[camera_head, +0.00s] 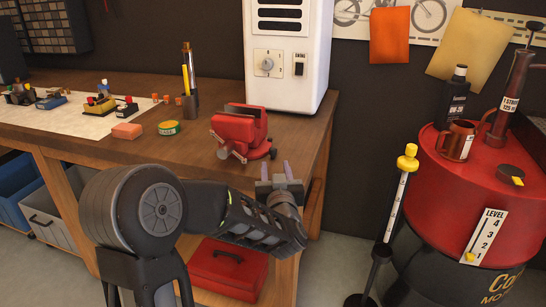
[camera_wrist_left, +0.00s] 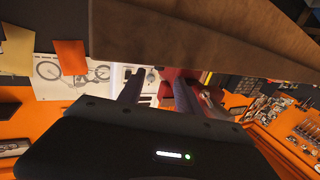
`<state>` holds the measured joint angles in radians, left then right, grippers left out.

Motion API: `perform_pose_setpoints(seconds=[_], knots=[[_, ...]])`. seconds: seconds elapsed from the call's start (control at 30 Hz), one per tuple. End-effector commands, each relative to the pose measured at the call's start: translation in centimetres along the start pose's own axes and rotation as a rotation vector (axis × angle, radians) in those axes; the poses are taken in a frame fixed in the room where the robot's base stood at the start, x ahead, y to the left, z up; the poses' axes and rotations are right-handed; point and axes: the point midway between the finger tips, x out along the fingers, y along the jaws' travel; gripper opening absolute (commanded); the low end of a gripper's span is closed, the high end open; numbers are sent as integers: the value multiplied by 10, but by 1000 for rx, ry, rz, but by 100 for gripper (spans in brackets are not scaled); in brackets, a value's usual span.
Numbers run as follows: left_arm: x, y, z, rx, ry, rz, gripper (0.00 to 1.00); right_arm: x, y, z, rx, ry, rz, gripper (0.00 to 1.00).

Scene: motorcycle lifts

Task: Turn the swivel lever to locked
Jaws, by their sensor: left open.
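The red bench vise (camera_head: 240,127) stands at the front right of the wooden workbench. A small dark lever-like part (camera_head: 224,152) sits low on its left front; whether this is the swivel lever, and how it is set, I cannot tell. My left gripper (camera_head: 276,168) is open and empty, just in front of and to the right of the vise, near the bench edge, with its fingers pointing up. In the left wrist view its two fingers are apart, with part of the red vise (camera_wrist_left: 174,75) beyond them. My right gripper is not in view.
A red drum (camera_head: 470,180) and a stand with a yellow knob (camera_head: 407,160) are at the right. A red toolbox (camera_head: 228,268) sits below.

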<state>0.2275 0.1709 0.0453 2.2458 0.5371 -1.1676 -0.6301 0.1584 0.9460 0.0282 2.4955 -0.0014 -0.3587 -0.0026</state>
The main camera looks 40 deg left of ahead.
Motion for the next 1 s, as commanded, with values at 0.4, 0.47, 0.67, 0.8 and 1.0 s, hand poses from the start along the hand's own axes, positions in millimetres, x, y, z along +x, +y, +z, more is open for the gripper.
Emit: perform_pose_setpoints(seconds=[0.4,0.47,0.67,0.8,1.0], knots=[[59,0,0,1,-1,-1,41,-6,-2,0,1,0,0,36],[65,0,0,1,0,0,41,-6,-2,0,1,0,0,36],[73,0,0,1,-1,1,41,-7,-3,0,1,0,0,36],[73,0,0,1,-1,1,41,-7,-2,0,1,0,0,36],[73,0,0,1,-1,1,28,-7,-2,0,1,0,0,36]])
